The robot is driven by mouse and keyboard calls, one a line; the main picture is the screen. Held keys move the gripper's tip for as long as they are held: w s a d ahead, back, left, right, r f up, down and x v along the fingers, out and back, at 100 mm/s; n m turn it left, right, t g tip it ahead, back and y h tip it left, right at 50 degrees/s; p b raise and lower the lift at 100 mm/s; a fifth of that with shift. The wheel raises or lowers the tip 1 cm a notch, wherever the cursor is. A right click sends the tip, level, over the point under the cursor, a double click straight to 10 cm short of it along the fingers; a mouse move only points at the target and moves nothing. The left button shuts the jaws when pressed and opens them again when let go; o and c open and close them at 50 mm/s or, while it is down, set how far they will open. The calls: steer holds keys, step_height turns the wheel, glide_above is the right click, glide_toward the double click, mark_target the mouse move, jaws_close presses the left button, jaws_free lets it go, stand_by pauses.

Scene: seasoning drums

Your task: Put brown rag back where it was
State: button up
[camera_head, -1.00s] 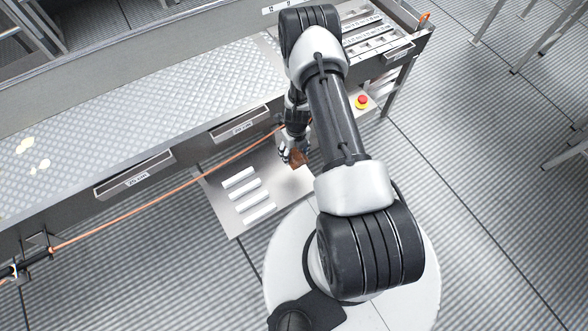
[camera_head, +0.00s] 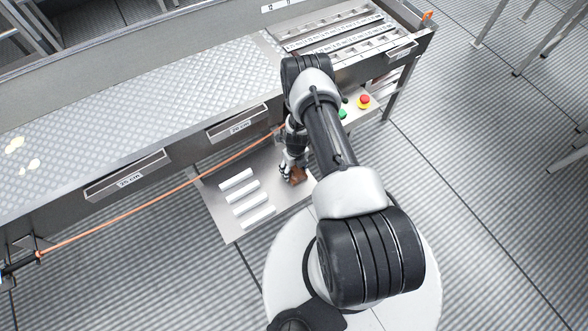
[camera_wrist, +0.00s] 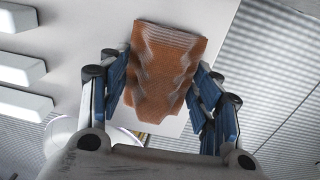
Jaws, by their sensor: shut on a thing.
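The brown rag (camera_wrist: 163,68) is held between the blue-padded fingers of my gripper (camera_wrist: 163,88) in the wrist view. Its sides are pinched and wavy, and its far part sticks out beyond the fingertips. In the head view the rag (camera_head: 298,176) shows at the tip of my gripper (camera_head: 290,170). My gripper points down over the right part of a metal shelf (camera_head: 225,225). I cannot tell whether the rag touches the shelf surface.
Several white bars (camera_head: 250,204) lie in a row on the shelf, left of my gripper. An orange cable (camera_head: 150,190) runs along the machine front. A red button (camera_head: 364,101) and a green button (camera_head: 342,114) sit on a panel at the right. The shelf's right part is otherwise clear.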

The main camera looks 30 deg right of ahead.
steer(key=shift+f+b, duration=0.2)
steer(key=shift+b, duration=0.1)
steer(key=o, duration=1)
steer(key=shift+r, duration=0.1)
